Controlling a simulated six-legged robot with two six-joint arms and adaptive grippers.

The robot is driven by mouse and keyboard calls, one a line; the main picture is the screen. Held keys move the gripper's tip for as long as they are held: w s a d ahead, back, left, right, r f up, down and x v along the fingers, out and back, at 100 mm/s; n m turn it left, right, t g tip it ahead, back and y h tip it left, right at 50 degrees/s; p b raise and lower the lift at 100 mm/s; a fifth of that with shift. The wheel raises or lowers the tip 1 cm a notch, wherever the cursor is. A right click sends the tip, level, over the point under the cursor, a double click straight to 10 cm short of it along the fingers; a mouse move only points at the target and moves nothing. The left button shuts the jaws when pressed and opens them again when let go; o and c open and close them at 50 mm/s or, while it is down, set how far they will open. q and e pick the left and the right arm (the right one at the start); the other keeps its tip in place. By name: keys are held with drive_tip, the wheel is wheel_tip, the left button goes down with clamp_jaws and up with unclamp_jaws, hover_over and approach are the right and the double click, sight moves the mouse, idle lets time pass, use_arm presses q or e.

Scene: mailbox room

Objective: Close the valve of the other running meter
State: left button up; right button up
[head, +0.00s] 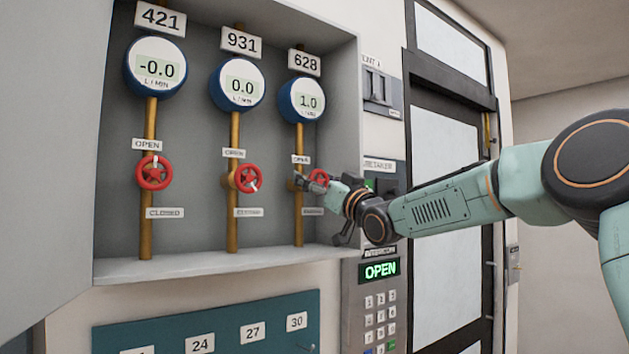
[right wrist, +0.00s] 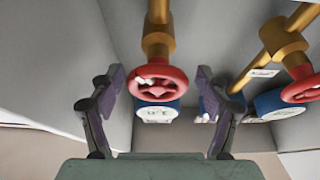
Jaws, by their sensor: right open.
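Three meters hang in a grey wall cabinet in the head view. Meter 421 (head: 155,66) reads -0.0, meter 931 (head: 237,84) reads 0.0, and meter 628 (head: 302,101) reads 1.0. Each has a red wheel valve on its brass pipe: the 421 valve (head: 154,173), the 931 valve (head: 247,178) and the 628 valve (head: 319,176), partly hidden by my right gripper (head: 320,198). In the right wrist view, my right gripper (right wrist: 162,82) is open, its fingers either side of the red 628 wheel (right wrist: 158,88), not closed on it. My left gripper is out of view.
A keypad panel (head: 372,310) with a green OPEN display stands right of the cabinet, beside a door (head: 445,150). A teal board (head: 215,325) with numbered labels is below. The cabinet's right wall (head: 346,110) is close to my right gripper. A neighbouring wheel (right wrist: 300,88) shows in the wrist view.

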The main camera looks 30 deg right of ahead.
drive_tip(key=shift+w, duration=0.15)
drive_tip(key=shift+c, duration=1.4)
drive_tip(key=shift+s+d, duration=0.25)
drive_tip(key=shift+s, duration=0.15)
drive_tip(key=c, duration=0.3)
drive_tip(key=shift+a+r, duration=0.1)
drive_tip(key=shift+r, duration=0.05)
drive_tip(key=c, duration=0.6)
drive_tip(key=shift+r+m+h, duration=0.1)
drive_tip(key=shift+m+h, duration=0.5)
drive_tip(key=shift+m, duration=0.7)
drive_tip(key=o, duration=0.8)
drive_tip(key=shift+c, duration=0.2)
drive_tip(key=o, duration=0.4)
drive_tip(key=shift+w+f, duration=0.2)
drive_tip(key=shift+w, duration=0.05)
drive_tip(key=shift+s, duration=0.15)
